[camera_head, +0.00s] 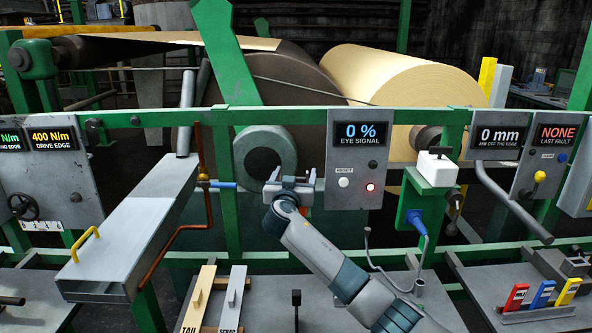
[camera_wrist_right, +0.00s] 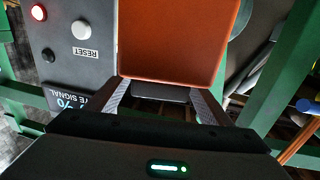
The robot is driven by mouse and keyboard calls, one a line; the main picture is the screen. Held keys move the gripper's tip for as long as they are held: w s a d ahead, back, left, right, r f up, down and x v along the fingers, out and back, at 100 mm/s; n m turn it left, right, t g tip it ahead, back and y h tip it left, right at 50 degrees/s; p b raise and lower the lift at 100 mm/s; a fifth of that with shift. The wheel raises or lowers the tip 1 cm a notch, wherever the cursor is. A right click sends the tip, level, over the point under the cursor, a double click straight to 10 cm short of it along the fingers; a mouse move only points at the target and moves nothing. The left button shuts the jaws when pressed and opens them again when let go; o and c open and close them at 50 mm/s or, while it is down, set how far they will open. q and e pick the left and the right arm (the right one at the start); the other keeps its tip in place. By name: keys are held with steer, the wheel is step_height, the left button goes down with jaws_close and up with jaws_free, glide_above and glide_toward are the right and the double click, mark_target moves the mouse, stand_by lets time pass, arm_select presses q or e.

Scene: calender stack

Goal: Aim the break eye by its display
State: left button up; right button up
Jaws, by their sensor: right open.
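The eye signal box (camera_head: 353,190) shows a blue "0 %" on its display (camera_head: 361,134), with a white reset button and a lit red lamp below. A second display (camera_head: 498,138) reads "0 mm", labelled aim off the edge. My right gripper (camera_head: 288,183) is open just left of the eye signal box. In the right wrist view an orange block (camera_wrist_right: 175,45) sits at the open fingertips (camera_wrist_right: 160,92); I cannot tell whether the fingers touch it. It may be the break eye, and the gripper mostly hides it in the head view. My left gripper is out of view.
A white box (camera_head: 437,170) with a blue plug stands on a green post to the right. A round grey ring (camera_head: 264,160) is behind my gripper. A "NONE" last fault panel (camera_head: 555,135) is at far right. A grey sloping guard (camera_head: 130,230) fills the left.

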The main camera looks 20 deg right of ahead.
steer(key=shift+w+d, duration=0.3)
steer(key=shift+w, duration=0.3)
steer(key=c, duration=1)
steer(key=shift+a+f+n+t+y+b, duration=0.15)
steer(key=shift+n+t+y+b, duration=0.15)
steer(key=shift+n+y, duration=0.3)
steer(key=shift+c, duration=0.2)
steer(key=shift+w+a+n+t+y, duration=0.15)
steer(key=shift+n+y, duration=0.25)
steer(key=shift+y, duration=0.35)
steer(key=shift+a+n+t+y, duration=0.15)
steer(key=shift+n+y, duration=0.25)
steer(key=shift+y, duration=0.35)
steer(key=o, duration=1)
steer(key=shift+o, duration=0.2)
